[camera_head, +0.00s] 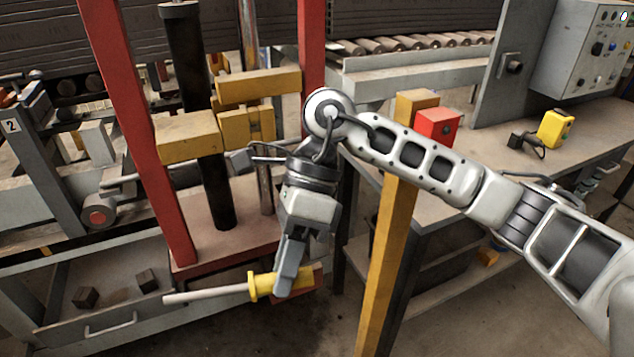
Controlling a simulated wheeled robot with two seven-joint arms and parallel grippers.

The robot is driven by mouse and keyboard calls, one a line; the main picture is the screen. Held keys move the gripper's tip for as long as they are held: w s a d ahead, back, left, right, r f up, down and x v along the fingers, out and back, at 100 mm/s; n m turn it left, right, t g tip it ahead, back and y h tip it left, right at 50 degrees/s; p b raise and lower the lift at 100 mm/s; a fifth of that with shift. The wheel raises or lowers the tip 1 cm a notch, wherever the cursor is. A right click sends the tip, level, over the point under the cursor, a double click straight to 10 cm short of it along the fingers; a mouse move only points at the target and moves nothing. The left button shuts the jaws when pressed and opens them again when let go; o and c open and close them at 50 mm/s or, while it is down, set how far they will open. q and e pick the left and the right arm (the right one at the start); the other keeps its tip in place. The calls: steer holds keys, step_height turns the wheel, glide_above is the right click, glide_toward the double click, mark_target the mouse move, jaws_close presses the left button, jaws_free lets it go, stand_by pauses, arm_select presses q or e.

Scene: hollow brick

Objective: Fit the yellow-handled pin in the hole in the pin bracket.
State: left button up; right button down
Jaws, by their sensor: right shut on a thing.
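The yellow-handled pin (210,294) is in my right gripper (285,287), low in the middle of the view. Its pale grey shaft points left, roughly level, clear of the yellow blocks. The yellow handle (262,285) is partly covered by the gripper's fingers, which are shut on it. Yellow blocks (188,138) sit on the dark column of the red frame, above and left of the gripper. I cannot tell which part is the pin bracket, and no hole shows clearly. My left gripper is out of view.
Red posts (140,130) stand left of and behind my right arm. A yellow post (393,220) stands close below that arm. A workbench (560,160) with a yellow box (555,129) is at right. An open drawer (110,325) with dark blocks is at lower left.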

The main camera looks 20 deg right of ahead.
steer(key=r+m+t, duration=0.1)
steer(key=m, duration=0.1)
steer(key=r+m+t+y, duration=0.1)
steer(key=m, duration=0.1)
steer(key=d+r+m+t+y+p, duration=0.1)
steer(key=r+m, duration=0.1)
steer(key=shift+m, duration=0.4)
arm_select(q)
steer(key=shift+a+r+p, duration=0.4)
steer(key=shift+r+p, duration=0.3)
steer(key=shift+p, duration=0.4)
arm_select(e)
steer(key=w+d+r+m+t, duration=0.3)
steer(key=w+r+m+t, duration=0.2)
steer(key=m, duration=0.4)
steer(key=shift+w+d+m+t, duration=0.2)
steer(key=shift+w+m+t, duration=0.1)
steer(key=shift+w+t, duration=0.3)
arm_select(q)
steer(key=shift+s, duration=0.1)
arm_select(e)
steer(key=shift+w+d+r, duration=0.1)
steer(key=shift+w, duration=0.25)
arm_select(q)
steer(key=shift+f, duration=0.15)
